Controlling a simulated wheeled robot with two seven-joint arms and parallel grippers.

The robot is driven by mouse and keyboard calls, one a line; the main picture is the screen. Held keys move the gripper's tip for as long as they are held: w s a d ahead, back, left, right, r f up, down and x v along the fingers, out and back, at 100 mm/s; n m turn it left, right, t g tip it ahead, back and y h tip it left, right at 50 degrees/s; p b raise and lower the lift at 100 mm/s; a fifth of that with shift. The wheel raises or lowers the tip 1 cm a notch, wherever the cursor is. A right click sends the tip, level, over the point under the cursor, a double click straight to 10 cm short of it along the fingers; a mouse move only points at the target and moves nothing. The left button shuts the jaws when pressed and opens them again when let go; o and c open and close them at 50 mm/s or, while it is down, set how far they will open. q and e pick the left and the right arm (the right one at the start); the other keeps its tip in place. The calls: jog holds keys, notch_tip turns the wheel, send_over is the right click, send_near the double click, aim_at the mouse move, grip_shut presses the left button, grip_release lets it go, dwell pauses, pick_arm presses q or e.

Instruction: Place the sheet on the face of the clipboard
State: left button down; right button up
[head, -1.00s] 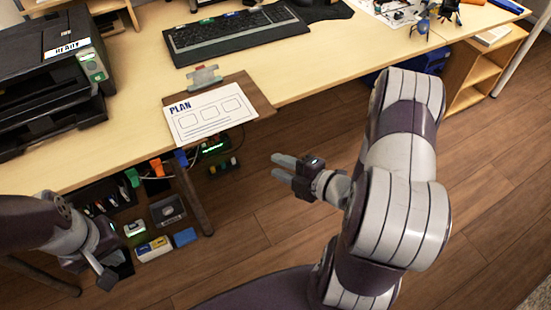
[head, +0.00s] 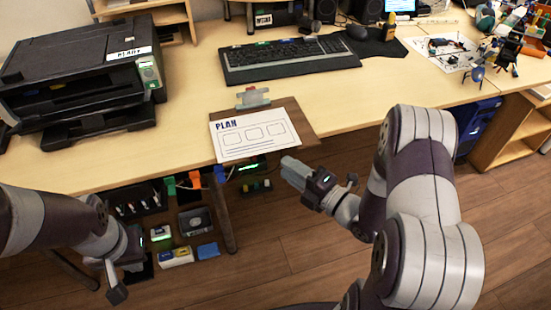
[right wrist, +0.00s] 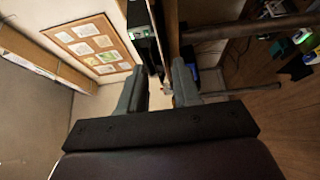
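A white sheet (head: 254,146) printed PLAN lies on the brown clipboard (head: 297,118) at the front edge of the desk. The sheet is shifted toward the front left of the board, leaving a brown strip bare at the back and right. The clipboard's metal clip (head: 252,97) is at its back, clear of the sheet. My right gripper (head: 287,168) is in front of the desk, just right of the sheet's front corner, apart from it in the picture. Its fingers are spread with nothing between them in the right wrist view (right wrist: 158,92). My left gripper (head: 120,282) hangs low at left, its opening unclear.
A printer (head: 85,75) stands on the desk at left and a keyboard (head: 288,58) lies behind the clipboard. Below the desk edge are a desk leg (head: 222,215) and several small boxes and coloured connectors. Bare desk lies right of the clipboard.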

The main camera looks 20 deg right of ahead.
jog(key=x, duration=0.7)
grip_shut()
jog(key=shift+b, duration=0.3)
